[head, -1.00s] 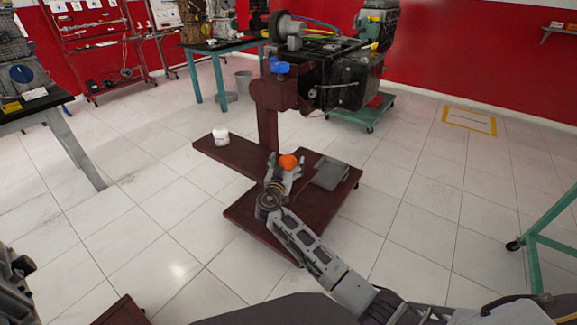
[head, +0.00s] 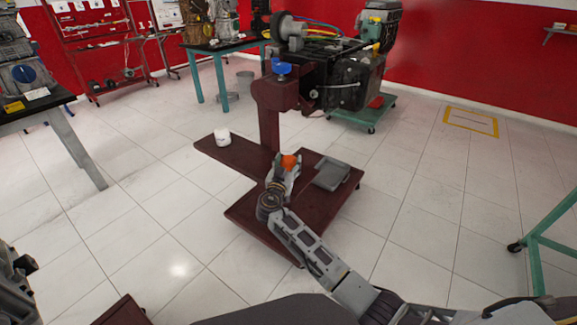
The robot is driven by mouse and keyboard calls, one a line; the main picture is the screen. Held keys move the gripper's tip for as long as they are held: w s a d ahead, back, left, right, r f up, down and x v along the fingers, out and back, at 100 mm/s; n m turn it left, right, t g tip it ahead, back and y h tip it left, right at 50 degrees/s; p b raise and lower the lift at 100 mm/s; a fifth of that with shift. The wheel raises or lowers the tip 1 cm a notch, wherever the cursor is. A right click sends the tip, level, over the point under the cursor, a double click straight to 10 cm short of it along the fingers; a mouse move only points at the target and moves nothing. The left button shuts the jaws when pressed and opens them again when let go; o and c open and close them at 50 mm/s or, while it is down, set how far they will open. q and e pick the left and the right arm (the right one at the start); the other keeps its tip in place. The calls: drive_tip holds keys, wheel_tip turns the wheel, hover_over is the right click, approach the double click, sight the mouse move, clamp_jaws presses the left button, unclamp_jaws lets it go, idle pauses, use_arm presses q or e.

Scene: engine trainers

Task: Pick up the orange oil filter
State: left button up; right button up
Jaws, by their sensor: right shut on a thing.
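The orange oil filter (head: 289,161) is at the dark red base of the engine stand (head: 240,213), beside its upright post. My right gripper (head: 287,169) is shut on the oil filter, with its fingers on both sides of it. The gripper hides the filter's lower part, so I cannot tell whether it touches the base. My left gripper does not show clearly; only grey parts of my left arm are at the left edge.
A grey tray (head: 331,174) lies on the base just right of the filter. A white container (head: 222,137) stands on the base's left arm. The engine (head: 345,85) hangs above on the post (head: 269,125).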

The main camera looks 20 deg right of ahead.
drive_tip(key=shift+r, duration=0.2)
drive_tip(key=shift+r, duration=0.6)
wheel_tip(320, 180, up, 8)
drive_tip(key=shift+f+p, duration=0.15)
drive_tip(key=shift+p, duration=0.7)
drive_tip(key=shift+r, duration=0.4)
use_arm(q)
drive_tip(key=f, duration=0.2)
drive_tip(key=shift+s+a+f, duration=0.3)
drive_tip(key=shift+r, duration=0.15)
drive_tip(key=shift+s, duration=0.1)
